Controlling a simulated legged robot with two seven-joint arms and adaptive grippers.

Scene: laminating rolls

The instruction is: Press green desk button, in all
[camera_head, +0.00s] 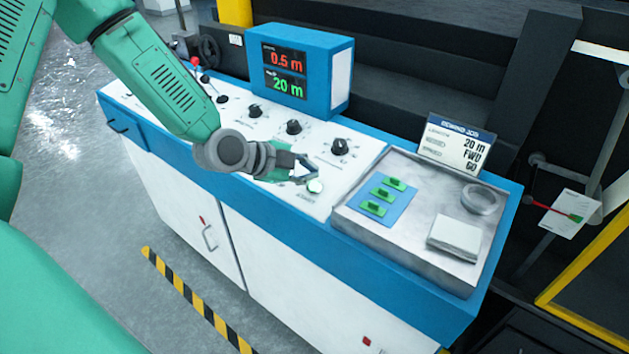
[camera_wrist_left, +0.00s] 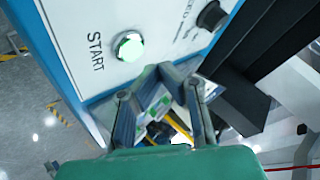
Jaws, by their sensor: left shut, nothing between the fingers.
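The green desk button (camera_head: 315,186) is a round, pale green, lit button on the white panel of the desk. It also shows in the left wrist view (camera_wrist_left: 128,46), beside the word START. My left gripper (camera_head: 306,171) is shut and empty. In the head view its fingertips are close beside the button, on its far side. In the left wrist view my left gripper (camera_wrist_left: 170,72) has its tips just below the button, and the button's face is uncovered. I cannot tell whether the tips touch the panel. My right gripper is not in view.
Black knobs (camera_head: 340,147) stand on the panel behind the button. A blue display box (camera_head: 340,80) reads 0.5 m and 20 m. A grey tray (camera_head: 413,245) holds green pieces, a ring and a white pad. A job card (camera_head: 455,146) stands behind the tray.

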